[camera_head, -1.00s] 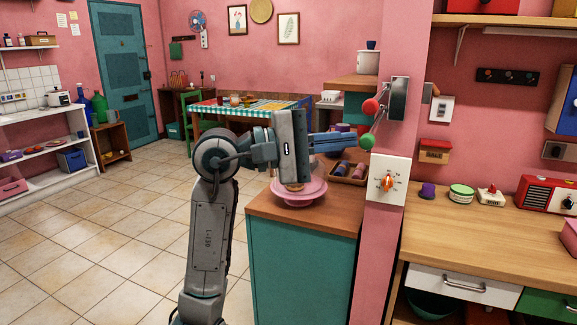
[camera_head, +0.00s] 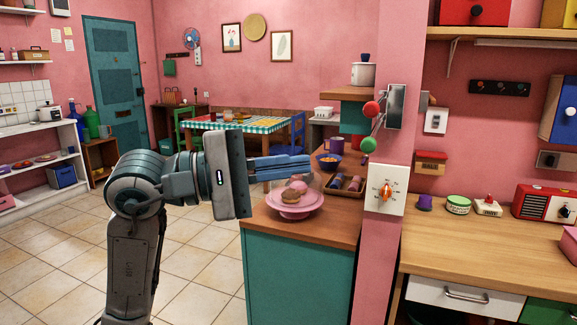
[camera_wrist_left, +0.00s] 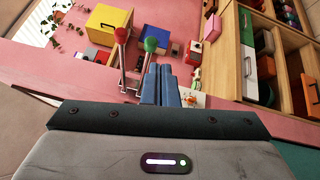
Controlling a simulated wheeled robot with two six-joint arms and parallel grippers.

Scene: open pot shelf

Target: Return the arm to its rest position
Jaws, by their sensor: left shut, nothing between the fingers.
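My left arm comes up from the lower left in the head view. My left gripper (camera_head: 306,168) points right, with its blue fingers closed together and nothing between them. It hangs in the air above and in front of the pink cake stand (camera_head: 290,211), apart from it as far as I can tell. In the left wrist view the shut fingers (camera_wrist_left: 161,68) point toward the levers with a red knob (camera_wrist_left: 121,35) and a green knob (camera_wrist_left: 151,44). My right gripper is not in view.
The lever switch (camera_head: 396,107) and a dial box (camera_head: 386,190) are fixed to the pink pillar. The teal counter (camera_head: 300,275) holds pastries and a tray of cups. A wooden worktop (camera_head: 480,230) lies at right. Open tiled floor (camera_head: 195,265) is at left.

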